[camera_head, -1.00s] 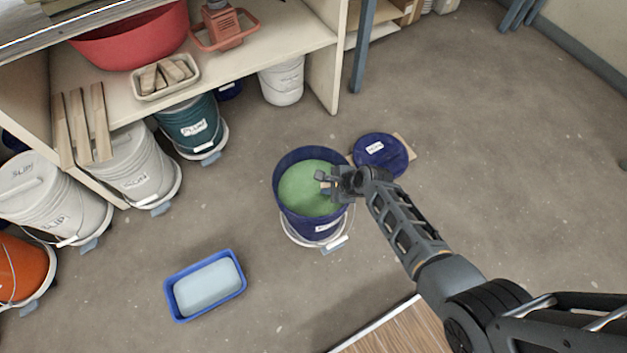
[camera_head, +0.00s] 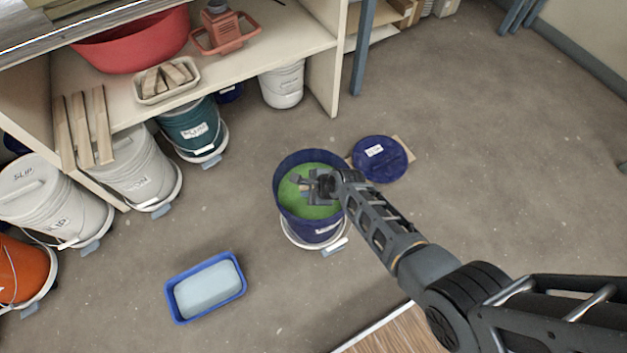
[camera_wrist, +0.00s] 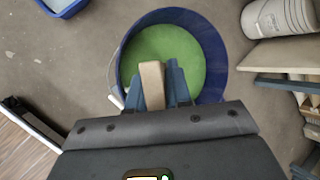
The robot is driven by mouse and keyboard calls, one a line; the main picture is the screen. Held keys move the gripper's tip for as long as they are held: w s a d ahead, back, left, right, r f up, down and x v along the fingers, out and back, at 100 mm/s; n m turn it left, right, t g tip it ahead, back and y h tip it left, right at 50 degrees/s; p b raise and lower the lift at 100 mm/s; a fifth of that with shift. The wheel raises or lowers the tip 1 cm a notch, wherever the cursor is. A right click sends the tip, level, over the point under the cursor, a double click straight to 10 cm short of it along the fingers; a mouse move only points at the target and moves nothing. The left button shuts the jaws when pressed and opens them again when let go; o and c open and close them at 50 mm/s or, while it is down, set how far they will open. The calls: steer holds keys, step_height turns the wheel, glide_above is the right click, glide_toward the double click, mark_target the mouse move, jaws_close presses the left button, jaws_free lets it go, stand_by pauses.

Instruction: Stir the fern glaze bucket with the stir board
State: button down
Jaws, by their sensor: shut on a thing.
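The open dark blue bucket (camera_head: 283,205) stands upright on the floor and holds green glaze (camera_head: 322,208); it also shows in the wrist view (camera_wrist: 216,70). My gripper (camera_head: 306,186) is over the bucket's opening, near its middle. It is shut on the stir board (camera_wrist: 152,84), a pale wooden strip between the two blue-grey fingers in the wrist view. The board points down into the green glaze; its lower end is hidden. The bucket's label is too small to read.
A blue lid (camera_head: 385,168) lies on the floor behind and right of the bucket. A blue tub (camera_head: 178,313) with a pale block sits at front left. A shelf (camera_head: 262,60) with several lidded buckets stands at the back left. Floor to the right is clear.

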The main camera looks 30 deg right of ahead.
mark_target(304, 187)
steer(key=shift+s+a+r+p, duration=0.2)
steer(key=shift+a+r+p, duration=0.05)
steer(key=shift+r+p, duration=0.6)
steer(key=shift+s+a+r+p, duration=0.25)
steer(key=shift+r+p, duration=0.4)
steer(key=shift+p, duration=0.3)
steer(key=shift+s+a+r+p, duration=0.15)
steer(key=shift+r+p, duration=0.15)
steer(key=shift+r, duration=0.2)
steer(key=shift+s+a+r+p, duration=0.15)
steer(key=shift+r+p, duration=0.15)
steer(key=shift+r, duration=0.15)
steer(key=s+a+r, duration=0.2)
steer(key=r, duration=0.5)
steer(key=s+a+r, duration=0.1)
steer(key=s+r, duration=0.2)
steer(key=r, duration=0.4)
steer(key=shift+a+r, duration=0.3)
steer(key=shift+a, duration=0.05)
steer(key=shift+r, duration=2.5)
steer(key=shift+f, duration=0.1)
